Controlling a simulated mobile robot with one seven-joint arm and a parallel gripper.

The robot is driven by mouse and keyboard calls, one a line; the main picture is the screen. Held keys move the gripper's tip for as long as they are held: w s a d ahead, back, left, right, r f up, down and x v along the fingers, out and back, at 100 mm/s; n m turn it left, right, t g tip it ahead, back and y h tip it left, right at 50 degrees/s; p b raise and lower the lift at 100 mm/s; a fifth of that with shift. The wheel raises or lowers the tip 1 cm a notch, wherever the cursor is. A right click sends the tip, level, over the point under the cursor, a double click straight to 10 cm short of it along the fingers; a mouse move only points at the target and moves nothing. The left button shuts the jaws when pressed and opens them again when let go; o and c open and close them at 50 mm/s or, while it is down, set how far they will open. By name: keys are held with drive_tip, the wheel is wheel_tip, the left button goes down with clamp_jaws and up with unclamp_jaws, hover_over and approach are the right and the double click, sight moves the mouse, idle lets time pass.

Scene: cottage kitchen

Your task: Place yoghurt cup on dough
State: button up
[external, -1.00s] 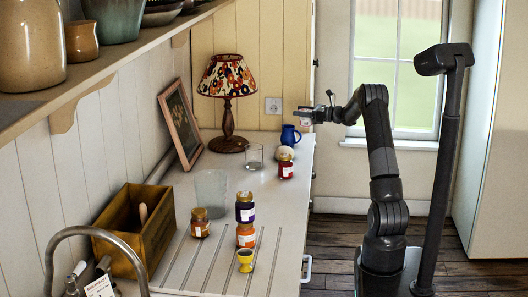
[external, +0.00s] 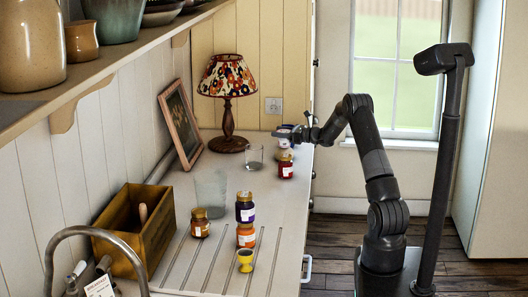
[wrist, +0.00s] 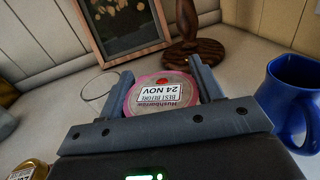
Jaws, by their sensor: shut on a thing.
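In the external view the cup is small and partly covered by the fingers. The dough is mostly hidden, and I cannot tell whether the cup touches it.
A blue mug (wrist: 288,98) stands close to the right of my gripper. A clear glass (external: 254,157), a lamp (external: 228,100) and a picture frame (external: 183,122) are nearby. The red jar (external: 285,168) is in front.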

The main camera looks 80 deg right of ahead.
drive_tip(key=o, duration=1.1)
drive_tip(key=shift+f, duration=0.1)
drive_tip(key=shift+o, duration=0.2)
